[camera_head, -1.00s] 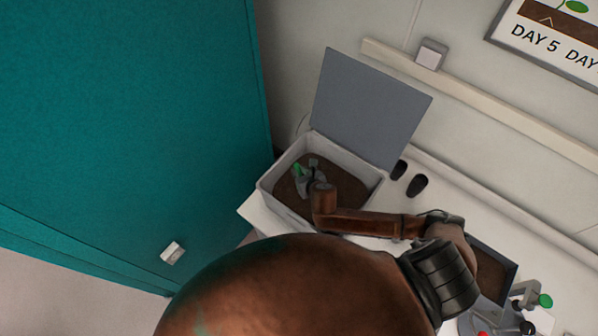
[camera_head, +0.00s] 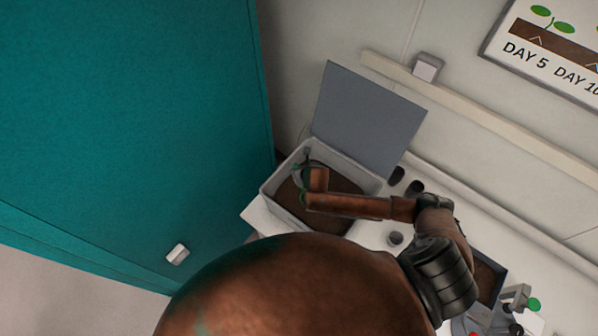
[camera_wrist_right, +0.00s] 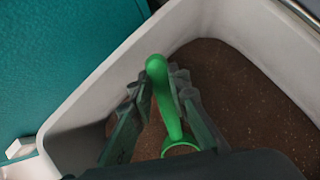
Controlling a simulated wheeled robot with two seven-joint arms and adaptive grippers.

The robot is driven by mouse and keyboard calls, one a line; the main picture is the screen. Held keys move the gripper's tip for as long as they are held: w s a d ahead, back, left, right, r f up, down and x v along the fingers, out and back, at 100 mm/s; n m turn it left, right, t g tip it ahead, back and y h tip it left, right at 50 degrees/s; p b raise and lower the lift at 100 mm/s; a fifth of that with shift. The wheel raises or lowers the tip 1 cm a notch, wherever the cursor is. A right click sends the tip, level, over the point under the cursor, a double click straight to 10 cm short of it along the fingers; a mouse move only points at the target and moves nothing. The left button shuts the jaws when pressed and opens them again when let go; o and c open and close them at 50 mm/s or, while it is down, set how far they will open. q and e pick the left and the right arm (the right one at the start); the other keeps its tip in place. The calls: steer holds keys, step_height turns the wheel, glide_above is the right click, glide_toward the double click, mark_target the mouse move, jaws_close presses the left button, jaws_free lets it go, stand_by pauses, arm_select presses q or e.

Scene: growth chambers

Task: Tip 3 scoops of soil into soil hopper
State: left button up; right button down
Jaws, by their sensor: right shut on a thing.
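A white open bin (camera_head: 270,197) holds dark brown soil (camera_head: 338,222), and its grey lid (camera_head: 368,118) stands raised at the back. My right gripper (camera_head: 305,172) is inside the bin's outline. In the right wrist view the right gripper (camera_wrist_right: 165,100) is shut on the green handle of a scoop (camera_wrist_right: 158,72), near the bin's wall corner and above the soil. I cannot identify the soil hopper with certainty. My left gripper is not in view.
A teal cabinet (camera_head: 130,120) stands close on the bin's left. On the white bench, a small round grey object (camera_head: 396,238) and dark oval objects (camera_head: 397,174) lie right of the bin. A dark framed tray (camera_head: 488,277) and a green-tipped device (camera_head: 517,298) are farther right.

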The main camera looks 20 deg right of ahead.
step_height(320, 180, up, 12)
steer(key=w+g, duration=0.2)
steer(key=g, duration=0.2)
steer(key=shift+w+g, duration=0.25)
steer(key=shift+g, duration=0.15)
stand_by(0.7)
